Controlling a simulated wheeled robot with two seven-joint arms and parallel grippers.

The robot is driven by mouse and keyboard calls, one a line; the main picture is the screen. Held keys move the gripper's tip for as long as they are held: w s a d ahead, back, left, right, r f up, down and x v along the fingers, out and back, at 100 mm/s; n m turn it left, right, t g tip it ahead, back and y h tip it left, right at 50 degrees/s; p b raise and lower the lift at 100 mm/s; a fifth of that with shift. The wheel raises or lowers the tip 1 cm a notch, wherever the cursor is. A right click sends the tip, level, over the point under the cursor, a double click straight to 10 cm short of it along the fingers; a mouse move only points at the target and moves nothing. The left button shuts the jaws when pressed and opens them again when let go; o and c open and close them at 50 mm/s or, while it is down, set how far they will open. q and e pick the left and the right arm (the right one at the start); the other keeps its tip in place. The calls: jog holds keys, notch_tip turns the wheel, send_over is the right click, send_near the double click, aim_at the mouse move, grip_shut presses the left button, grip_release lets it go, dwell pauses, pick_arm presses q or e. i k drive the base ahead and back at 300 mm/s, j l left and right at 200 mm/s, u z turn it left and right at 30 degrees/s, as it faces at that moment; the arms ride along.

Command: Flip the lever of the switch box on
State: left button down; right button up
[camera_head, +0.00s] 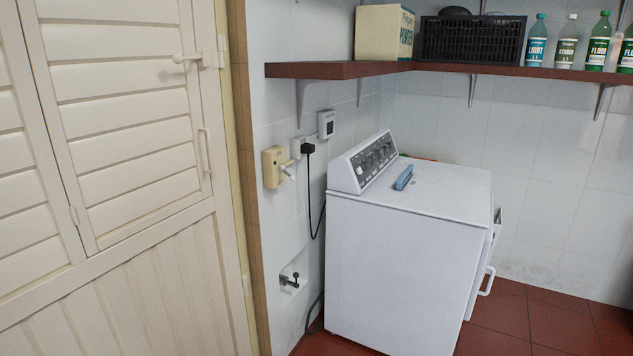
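A cream switch box (271,168) is mounted on the white tiled wall, left of the washing machine and near the wooden door frame. A small pale lever (288,172) sticks out from its right side; it is too small to tell clearly which position it is in. Neither of my grippers shows in the head view, and nothing touches the box.
A black plug (307,149) with a hanging cable sits right of the box, below a small white wall unit (326,124). A white washing machine (390,265) stands at right. A brown shelf (338,70) runs above. A louvred door (120,180) fills the left. A tap (289,281) is below.

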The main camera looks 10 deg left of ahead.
aim_at(282, 167)
jog(key=i+u, duration=0.15)
jog(key=i, duration=0.35)
jog(key=i+l+u, duration=0.1)
jog(key=i, duration=0.4)
jog(key=i+l+u, duration=0.15)
jog(key=i, duration=0.3)
jog(key=i+l+u, duration=0.15)
jog(key=i, duration=0.35)
jog(key=i+l+u, duration=0.1)
jog(key=i+l, duration=0.25)
jog(key=i, duration=0.1)
